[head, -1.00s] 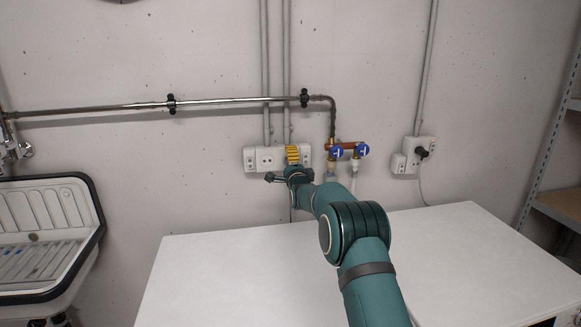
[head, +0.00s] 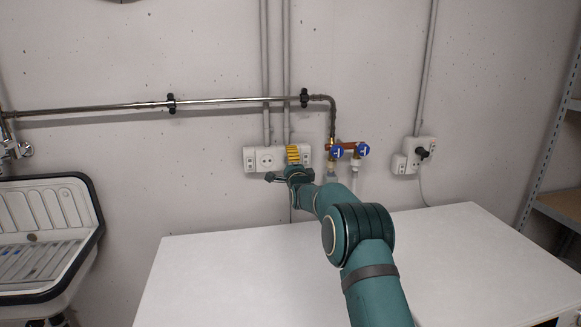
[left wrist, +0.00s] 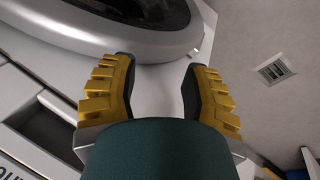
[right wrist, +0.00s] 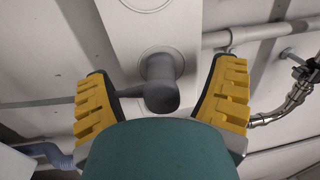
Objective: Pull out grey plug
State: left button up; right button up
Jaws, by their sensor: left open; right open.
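The grey plug (right wrist: 162,88) sits in a round socket on the white panel in the right wrist view. Its body points toward the camera, and a grey cord or stem runs from it to the left. My right gripper (right wrist: 161,68) is open, with one yellow-padded finger on each side of the plug. A gap shows on the right; the stem reaches close to the left finger. In the head view, my right gripper (head: 293,155) is at the wall socket panel (head: 265,159) and hides the plug. My left gripper (left wrist: 158,63) is open and empty.
A black plug (head: 422,153) sits in another socket box at right. Blue-handled water valves (head: 350,150) are just right of my right gripper. A white worktop (head: 225,280) lies below, a sink (head: 50,220) at left. My left gripper faces a round machine door (left wrist: 120,30).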

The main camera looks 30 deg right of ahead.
jog(key=shift+r, duration=0.1)
grip_shut()
dwell(0.4)
jog(key=v, duration=0.6)
jog(key=shift+b, duration=0.35)
dwell(0.8)
